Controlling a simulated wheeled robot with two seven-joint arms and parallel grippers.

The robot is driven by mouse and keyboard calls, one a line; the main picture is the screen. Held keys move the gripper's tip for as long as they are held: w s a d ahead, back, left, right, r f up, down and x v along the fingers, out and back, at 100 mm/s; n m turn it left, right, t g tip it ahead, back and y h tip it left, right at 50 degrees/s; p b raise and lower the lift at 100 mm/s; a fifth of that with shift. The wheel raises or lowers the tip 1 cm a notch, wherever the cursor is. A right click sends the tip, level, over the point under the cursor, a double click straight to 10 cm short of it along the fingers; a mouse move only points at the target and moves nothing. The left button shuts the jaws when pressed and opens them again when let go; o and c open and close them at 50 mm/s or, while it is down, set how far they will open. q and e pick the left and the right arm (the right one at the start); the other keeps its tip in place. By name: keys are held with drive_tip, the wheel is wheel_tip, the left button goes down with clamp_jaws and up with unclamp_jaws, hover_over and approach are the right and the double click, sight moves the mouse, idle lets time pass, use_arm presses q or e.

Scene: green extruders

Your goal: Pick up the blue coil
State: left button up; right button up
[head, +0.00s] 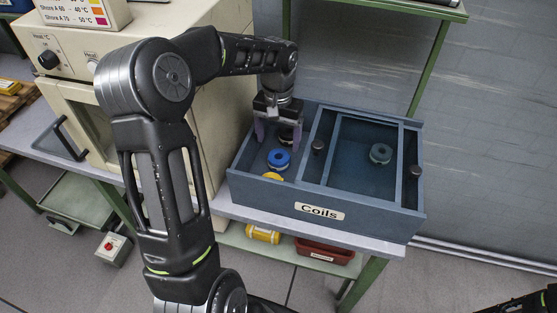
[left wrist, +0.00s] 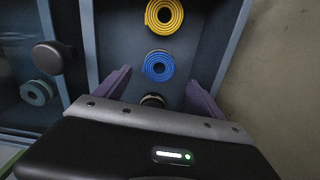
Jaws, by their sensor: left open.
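The blue coil (head: 279,158) lies in the left compartment of the blue box labelled "Coils" (head: 320,211). It also shows in the left wrist view (left wrist: 158,66). My left gripper (head: 278,138) points down over that compartment, open and empty. In the left wrist view its two purple fingers (left wrist: 158,84) stand apart, with the blue coil ahead between them, near the tips. Whether the fingers are down at the coil's height is hard to tell. Part of my right arm shows at the bottom right corner of the head view; its gripper is not seen.
A yellow coil (left wrist: 164,15) lies on one side of the blue coil and a dark coil (left wrist: 152,100) on the other. A teal coil (head: 380,153) is in the right compartment. A dark knob (head: 318,146) stands beside the left compartment. A beige oven (head: 170,40) is at left.

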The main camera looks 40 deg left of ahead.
sight(279, 157)
use_arm(q)
drive_tip(key=shift+f, duration=1.25)
drive_tip(key=shift+f+p, duration=0.3)
wheel_tip(279, 157, down, 5)
drive_tip(key=shift+r+p, duration=0.2)
drive_tip(key=shift+p, duration=0.4)
drive_tip(key=shift+c, duration=0.2)
drive_tip(key=c, duration=1.5)
